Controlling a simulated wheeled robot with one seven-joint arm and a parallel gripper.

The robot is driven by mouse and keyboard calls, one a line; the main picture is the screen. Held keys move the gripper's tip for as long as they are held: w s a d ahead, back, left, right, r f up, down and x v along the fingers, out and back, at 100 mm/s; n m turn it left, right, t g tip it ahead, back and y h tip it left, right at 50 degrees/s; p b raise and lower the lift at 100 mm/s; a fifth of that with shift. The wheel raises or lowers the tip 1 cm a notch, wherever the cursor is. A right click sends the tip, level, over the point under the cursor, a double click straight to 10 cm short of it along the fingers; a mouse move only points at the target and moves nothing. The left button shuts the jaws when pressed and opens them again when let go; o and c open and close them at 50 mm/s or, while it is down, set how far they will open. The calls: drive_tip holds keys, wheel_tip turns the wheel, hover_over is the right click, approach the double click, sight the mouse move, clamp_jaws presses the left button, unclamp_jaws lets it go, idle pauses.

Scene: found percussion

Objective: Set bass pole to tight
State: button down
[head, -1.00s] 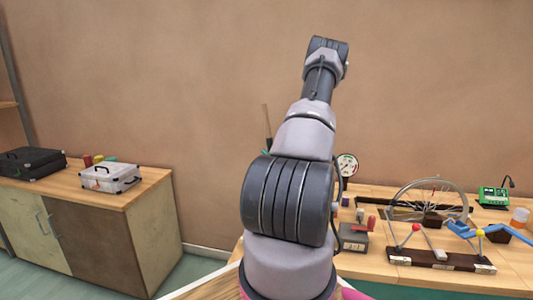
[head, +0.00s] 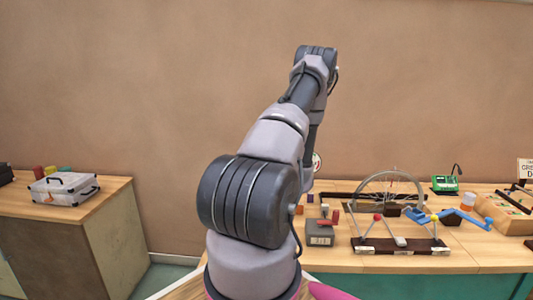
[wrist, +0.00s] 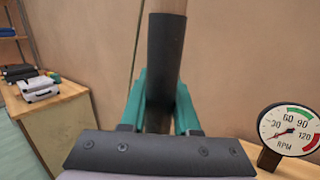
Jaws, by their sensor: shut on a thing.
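The bass pole (wrist: 165,50) is a wooden pole with a dark grip sleeve, seen upright and close in the wrist view. My gripper (wrist: 164,88) has teal fingers on both sides of the pole, shut on it at the sleeve. A thin green string (wrist: 136,45) runs just left of the pole, slightly slanted. The pole's lower end is hidden behind my gripper. In the head view my arm hides the pole and the gripper.
An RPM dial (wrist: 290,130) stands right of the pole, its needle low. On the bench (head: 355,262) are a spoked wheel (head: 392,172), a grey box with a red lever (head: 320,234) and a green device (head: 445,184). A cabinet at left holds a silver case (head: 62,188).

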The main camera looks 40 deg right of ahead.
drive_tip(key=c, duration=0.7)
unclamp_jaws()
drive_tip(key=shift+s+d+f, duration=0.1)
drive_tip(key=shift+s+d, duration=0.45)
drive_tip(key=shift+o, duration=0.2)
drive_tip(key=shift+w+a, duration=0.1)
drive_tip(key=shift+w, duration=0.05)
drive_tip(key=v, duration=1.1)
drive_tip(key=shift+w, duration=0.1)
